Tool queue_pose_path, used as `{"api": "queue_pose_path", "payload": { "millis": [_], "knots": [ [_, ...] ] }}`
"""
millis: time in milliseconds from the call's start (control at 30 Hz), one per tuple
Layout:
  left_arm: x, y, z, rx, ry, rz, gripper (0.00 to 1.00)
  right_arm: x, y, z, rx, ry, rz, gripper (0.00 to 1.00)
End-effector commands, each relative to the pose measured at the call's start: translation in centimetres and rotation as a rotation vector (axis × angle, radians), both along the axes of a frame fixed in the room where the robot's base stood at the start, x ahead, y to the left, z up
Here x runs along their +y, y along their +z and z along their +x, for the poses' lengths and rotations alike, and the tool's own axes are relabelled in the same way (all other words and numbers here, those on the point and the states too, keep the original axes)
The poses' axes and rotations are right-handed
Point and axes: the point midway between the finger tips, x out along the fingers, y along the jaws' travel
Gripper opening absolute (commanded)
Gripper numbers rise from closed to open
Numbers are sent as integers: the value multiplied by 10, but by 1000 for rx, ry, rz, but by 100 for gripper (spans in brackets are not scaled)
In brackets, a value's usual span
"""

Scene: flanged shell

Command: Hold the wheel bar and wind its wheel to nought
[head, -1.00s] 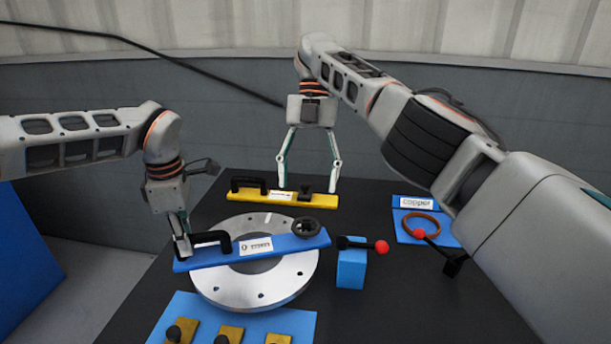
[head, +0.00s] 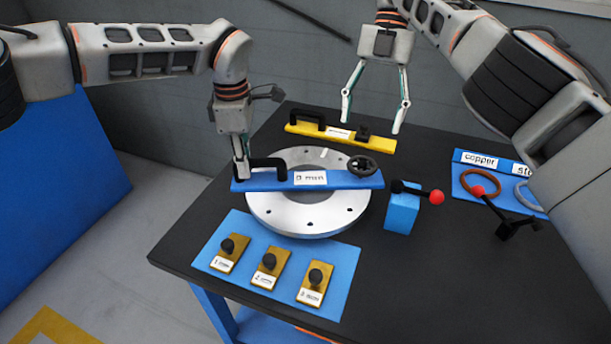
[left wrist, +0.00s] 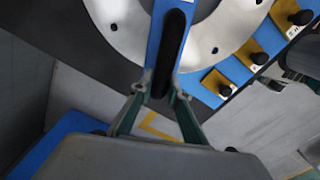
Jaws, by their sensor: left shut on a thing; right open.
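The blue wheel bar (head: 335,181) lies across the silver flanged ring (head: 300,213) in the head view. It has a black handle at its left end, a white label reading "0 mm" or similar, and a dark handwheel (head: 362,166) at its right end. My left gripper (head: 241,172) is shut on the black handle (head: 265,164); the left wrist view shows the handle (left wrist: 168,50) between its fingers. My right gripper (head: 374,112) is open and empty, above the table behind the bar, up and to the right of the wheel.
A yellow bar (head: 300,129) lies behind the ring. A blue block (head: 402,213) with a red-knobbed lever stands right of it. A blue mat (head: 235,255) with several brass plates lies in front. At right are a copper ring (head: 481,188) and another red-knobbed lever (head: 507,229).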

Motion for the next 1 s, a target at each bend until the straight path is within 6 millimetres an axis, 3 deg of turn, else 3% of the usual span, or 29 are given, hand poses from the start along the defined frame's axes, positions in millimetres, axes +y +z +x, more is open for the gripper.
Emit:
{"api": "queue_pose_path", "payload": {
  "millis": [467,500,567,1000],
  "knots": [
    [0,-2,0,2,-1,1,0,0,0,0,0,0,0,65],
    [0,-2,0,2,-1,1,21,0,0,0,0,0,0,65],
    [0,-2,0,2,-1,1,36,0,0,0,0,0,0,65],
    [0,6,0,-1,0,0,36,0,0,0,0,0,0,65]
  ]
}}
